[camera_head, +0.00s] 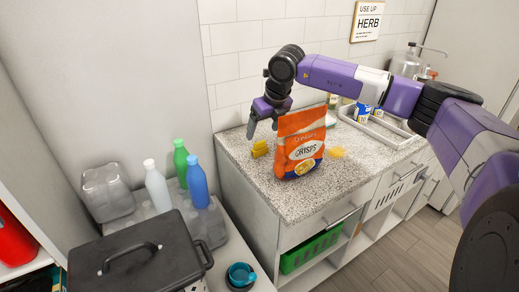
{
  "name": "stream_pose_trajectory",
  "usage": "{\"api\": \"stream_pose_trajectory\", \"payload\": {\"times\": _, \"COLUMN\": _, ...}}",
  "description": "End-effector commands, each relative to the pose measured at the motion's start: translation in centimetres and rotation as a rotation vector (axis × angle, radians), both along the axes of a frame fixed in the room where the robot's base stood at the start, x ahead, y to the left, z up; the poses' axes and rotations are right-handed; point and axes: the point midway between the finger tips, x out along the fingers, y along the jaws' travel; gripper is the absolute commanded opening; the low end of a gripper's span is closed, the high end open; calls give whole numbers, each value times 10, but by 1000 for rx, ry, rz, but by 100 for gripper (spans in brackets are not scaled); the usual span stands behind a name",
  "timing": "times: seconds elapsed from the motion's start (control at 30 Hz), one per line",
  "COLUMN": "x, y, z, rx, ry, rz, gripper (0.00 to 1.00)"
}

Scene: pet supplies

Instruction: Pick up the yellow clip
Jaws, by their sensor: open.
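The yellow clip (260,149) lies on the speckled countertop (312,200), near its left end. It is small, and its shape is hard to make out. My gripper (263,127) is open and empty, pointing down just above and behind the clip. One finger shows plainly to the left; the other is partly behind the crisps bag. A gap shows between the fingers and the clip, though its depth is hard to judge.
An orange crisps bag (300,150) stands upright just right of the clip. A yellow patch (337,153) lies right of the bag. A white tray (379,127) with blue items is farther right. Bottles and a black lidded box (140,255) stand lower left. The counter's front is clear.

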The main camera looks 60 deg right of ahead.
Motion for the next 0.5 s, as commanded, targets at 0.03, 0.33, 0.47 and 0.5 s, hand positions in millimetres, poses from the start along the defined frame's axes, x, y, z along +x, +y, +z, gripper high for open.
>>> {"api": "stream_pose_trajectory", "payload": {"times": 0.03, "x": -1, "y": -3, "z": -3, "rx": -4, "ry": 6, "rz": -5, "gripper": 80}}
{"api": "stream_pose_trajectory", "payload": {"times": 0.33, "x": 8, "y": -6, "z": -27, "rx": -5, "ry": 5, "rz": -5, "gripper": 80}}
{"api": "stream_pose_trajectory", "payload": {"times": 0.47, "x": 11, "y": -6, "z": -41, "rx": -1, "ry": 4, "rz": -2, "gripper": 80}}
{"api": "stream_pose_trajectory", "payload": {"times": 0.5, "x": 12, "y": -7, "z": -47, "rx": -2, "ry": 6, "rz": -4, "gripper": 80}}
